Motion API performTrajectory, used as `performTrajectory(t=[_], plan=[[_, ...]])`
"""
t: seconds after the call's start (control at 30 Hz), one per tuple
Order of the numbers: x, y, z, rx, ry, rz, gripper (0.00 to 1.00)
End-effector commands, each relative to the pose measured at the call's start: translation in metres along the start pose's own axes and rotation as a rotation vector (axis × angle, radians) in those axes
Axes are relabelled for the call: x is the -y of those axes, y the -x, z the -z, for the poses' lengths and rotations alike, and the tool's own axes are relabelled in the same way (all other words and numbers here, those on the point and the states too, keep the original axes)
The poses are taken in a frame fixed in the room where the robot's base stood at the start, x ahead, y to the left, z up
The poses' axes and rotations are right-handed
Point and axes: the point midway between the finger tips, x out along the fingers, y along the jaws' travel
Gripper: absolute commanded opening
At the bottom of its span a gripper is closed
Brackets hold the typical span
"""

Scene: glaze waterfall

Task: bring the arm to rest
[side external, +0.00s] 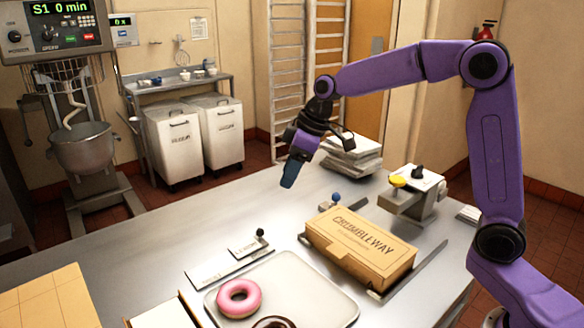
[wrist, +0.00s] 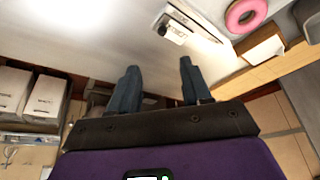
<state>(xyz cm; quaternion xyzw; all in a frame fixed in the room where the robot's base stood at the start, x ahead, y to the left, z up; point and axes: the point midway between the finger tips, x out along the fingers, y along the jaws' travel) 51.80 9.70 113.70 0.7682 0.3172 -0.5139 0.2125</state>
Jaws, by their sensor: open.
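My gripper (side external: 290,172) hangs in the air above the far part of the steel table (side external: 150,240) in the side view, at the end of my purple arm. Its fingers point down and a little left. In the wrist view my gripper (wrist: 158,82) shows two dark blue-grey fingers spread apart with nothing between them. It touches nothing that I can see.
A tray (side external: 325,292) holds a pink-iced donut (side external: 239,298) and a partly cut-off dark one (side external: 273,322). The table's left middle is clear.

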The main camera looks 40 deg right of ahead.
Motion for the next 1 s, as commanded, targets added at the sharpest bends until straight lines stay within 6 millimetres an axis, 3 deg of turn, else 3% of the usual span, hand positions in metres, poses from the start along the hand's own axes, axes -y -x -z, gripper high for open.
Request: performTrajectory(t=[0.43,0.57,0.77,1.0], plan=[[0.000,0.007,0.000,0.000,0.000,0.000,0.48],[0.013,0.008,-0.005,0.012,0.009,0.011,0.48],[0.070,0.012,-0.036,0.073,0.053,0.052,0.48],[0.141,0.021,-0.100,0.170,0.123,0.089,0.48]])
